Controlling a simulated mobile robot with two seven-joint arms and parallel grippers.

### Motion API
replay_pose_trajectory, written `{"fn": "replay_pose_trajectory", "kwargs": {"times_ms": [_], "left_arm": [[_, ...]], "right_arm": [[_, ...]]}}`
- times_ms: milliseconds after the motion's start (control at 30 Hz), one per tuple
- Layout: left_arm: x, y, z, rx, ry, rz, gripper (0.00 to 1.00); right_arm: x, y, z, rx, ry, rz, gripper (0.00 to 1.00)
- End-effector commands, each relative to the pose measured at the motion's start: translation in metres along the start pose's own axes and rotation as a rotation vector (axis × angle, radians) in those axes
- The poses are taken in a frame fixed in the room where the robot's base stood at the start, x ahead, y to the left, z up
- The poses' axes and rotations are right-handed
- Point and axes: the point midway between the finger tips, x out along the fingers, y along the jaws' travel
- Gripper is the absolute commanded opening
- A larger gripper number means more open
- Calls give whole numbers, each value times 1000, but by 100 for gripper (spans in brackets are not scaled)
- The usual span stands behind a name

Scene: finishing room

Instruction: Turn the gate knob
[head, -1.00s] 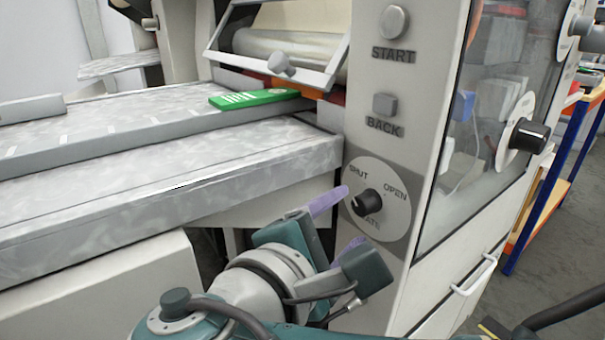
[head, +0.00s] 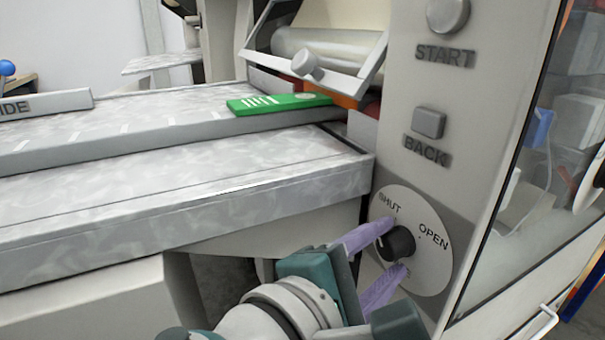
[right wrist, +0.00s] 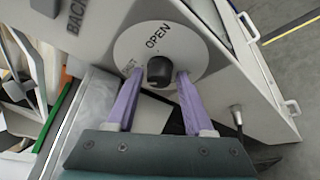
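The gate knob (head: 400,244) is a small black knob on a round white dial (head: 436,272) marked SHUT at upper left and OPEN at right. My right gripper (head: 397,246) has its two purple fingers on either side of the knob. In the right wrist view, the knob (right wrist: 159,71) sits between the fingertips, with a small gap at each side. The gripper is open, and its fingers cover part of the dial, including its lower lettering. I cannot tell clearly where the knob points. My left gripper is not in view.
The START button (head: 447,14) and BACK button (head: 429,122) are above the dial on the same grey panel. A grey machine bed (head: 150,215) lies to the left, with a green item (head: 278,104) on it. A glass door (head: 540,150) is at right.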

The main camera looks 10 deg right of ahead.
Motion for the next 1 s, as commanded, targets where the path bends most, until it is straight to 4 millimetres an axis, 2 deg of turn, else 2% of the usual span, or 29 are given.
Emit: {"fn": "replay_pose_trajectory", "kwargs": {"times_ms": [67,433,767,1000], "left_arm": [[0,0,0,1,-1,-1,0],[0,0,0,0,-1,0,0],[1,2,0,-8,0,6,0],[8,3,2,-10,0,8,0]], "right_arm": [[0,0,0,0,0,0,42],[0,0,0,-1,-1,-1,1],[1,-1,0,6,-1,2,0],[1,-4,-1,77,-4,36,0]]}}
